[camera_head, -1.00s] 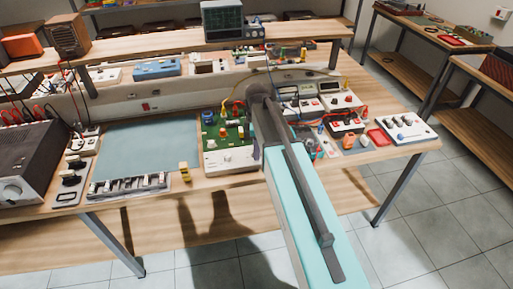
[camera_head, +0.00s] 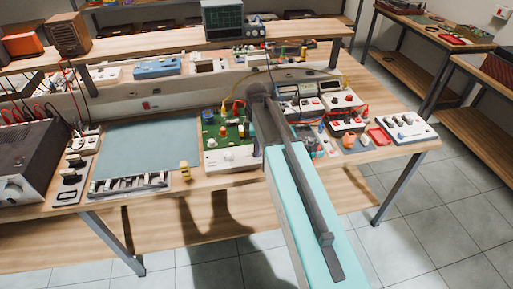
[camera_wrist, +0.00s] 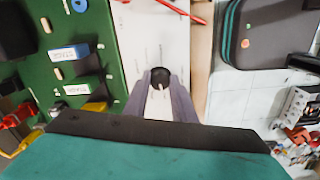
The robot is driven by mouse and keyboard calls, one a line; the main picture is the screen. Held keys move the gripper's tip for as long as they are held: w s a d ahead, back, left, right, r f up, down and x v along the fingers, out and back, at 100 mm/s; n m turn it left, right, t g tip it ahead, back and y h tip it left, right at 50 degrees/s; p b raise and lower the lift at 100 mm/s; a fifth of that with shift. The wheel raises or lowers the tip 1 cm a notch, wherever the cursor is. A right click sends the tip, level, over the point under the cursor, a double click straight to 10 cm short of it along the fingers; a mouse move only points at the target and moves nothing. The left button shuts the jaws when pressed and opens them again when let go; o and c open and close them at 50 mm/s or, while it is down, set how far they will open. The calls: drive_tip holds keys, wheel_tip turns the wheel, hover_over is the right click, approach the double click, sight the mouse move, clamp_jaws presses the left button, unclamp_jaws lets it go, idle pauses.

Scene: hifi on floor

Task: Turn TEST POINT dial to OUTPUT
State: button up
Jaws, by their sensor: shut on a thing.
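A dark round dial (camera_wrist: 160,76) with a light pointer line stands on a white panel (camera_wrist: 142,32) in the wrist view. My gripper (camera_wrist: 160,92) is shut on this dial, with its two grey-purple fingers on either side. The lettering around the dial is too blurred to read. The panel adjoins a green circuit board (camera_wrist: 75,45). In the head view the green board (camera_head: 222,130) sits at the bench's middle, and my arm hides the dial.
Red and yellow leads (camera_wrist: 20,125) cross the board's left side in the wrist view. A grey-green mat (camera_head: 145,147) lies clear on the bench left of the board. Meters and small boxes (camera_head: 320,98) crowd the right side.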

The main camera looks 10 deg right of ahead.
drive_tip(key=m, duration=0.3)
drive_tip(key=shift+m, duration=0.4)
drive_tip(key=m, duration=0.7)
drive_tip(key=shift+m, duration=2.2)
drive_tip(key=o, duration=1.1)
drive_tip(key=shift+c, duration=0.2)
